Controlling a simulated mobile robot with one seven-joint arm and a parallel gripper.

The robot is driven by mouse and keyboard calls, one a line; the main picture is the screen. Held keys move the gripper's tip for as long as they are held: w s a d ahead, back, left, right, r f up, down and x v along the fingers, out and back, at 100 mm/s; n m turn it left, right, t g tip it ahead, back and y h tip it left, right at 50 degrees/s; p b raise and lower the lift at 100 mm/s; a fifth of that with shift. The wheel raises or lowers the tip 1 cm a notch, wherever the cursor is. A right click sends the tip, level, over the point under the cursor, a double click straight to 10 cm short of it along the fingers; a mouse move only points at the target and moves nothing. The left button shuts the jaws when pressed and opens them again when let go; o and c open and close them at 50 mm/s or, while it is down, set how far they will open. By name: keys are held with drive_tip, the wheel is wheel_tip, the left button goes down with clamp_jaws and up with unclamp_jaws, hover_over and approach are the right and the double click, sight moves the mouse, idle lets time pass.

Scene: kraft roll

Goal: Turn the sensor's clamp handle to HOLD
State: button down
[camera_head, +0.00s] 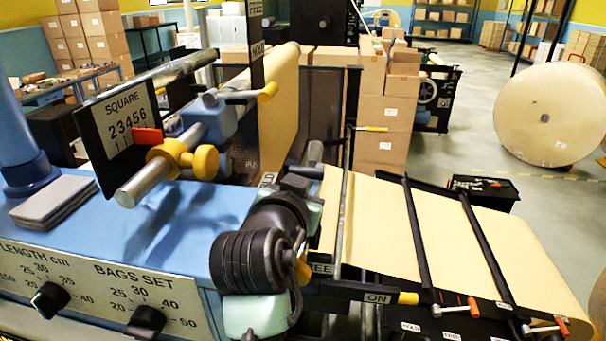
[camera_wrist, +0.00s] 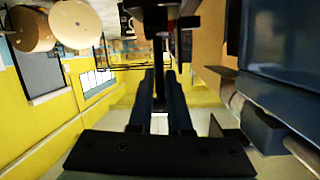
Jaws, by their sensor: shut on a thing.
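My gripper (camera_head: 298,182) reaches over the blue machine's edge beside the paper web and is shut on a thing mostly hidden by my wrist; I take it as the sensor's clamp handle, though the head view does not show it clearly. A label plate (camera_head: 321,269) beside it shows part of FREE at its near end and part of HOLD at its far end; my arm covers its middle. In the wrist view the dark fingers (camera_wrist: 159,88) are close together, with a dark part at their far ends. The handle's exact angle is hidden.
Another lever (camera_head: 240,95) with an orange tip stands beside an upright FREE/HOLD plate (camera_head: 256,45). A yellow knob (camera_head: 205,162) is on a steel bar by the SQUARE scale (camera_head: 125,118). The kraft web (camera_head: 450,230) runs right under dark bars. An ON lever (camera_head: 377,298) is near my wrist.

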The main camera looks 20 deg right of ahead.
drive_tip(key=shift+w+d+r+g+p, duration=0.15)
drive_tip(key=shift+d+r+g+p, duration=0.1)
drive_tip(key=shift+r+p, duration=0.2)
drive_tip(key=shift+w+d+r+g+p, duration=0.15)
drive_tip(key=shift+r+g+p, duration=0.1)
drive_tip(key=shift+r+p, duration=0.2)
drive_tip(key=shift+f+y, duration=0.15)
drive_tip(key=shift+y, duration=0.25)
drive_tip(key=shift+f, duration=0.1)
drive_tip(key=shift+a, duration=0.1)
unclamp_jaws()
drive_tip(key=shift+s, duration=0.1)
drive_tip(key=shift+w+a+f, duration=0.15)
drive_tip(key=shift+w+a, duration=0.1)
drive_tip(key=shift+w, duration=0.2)
drive_tip(key=shift+s, duration=0.5)
drive_tip(key=b+v, duration=0.4)
drive_tip(key=v, duration=0.8)
drive_tip(key=shift+w+a+r+b, duration=0.15)
drive_tip(key=shift+a+r+b, duration=0.15)
drive_tip(key=shift+r+b, duration=0.1)
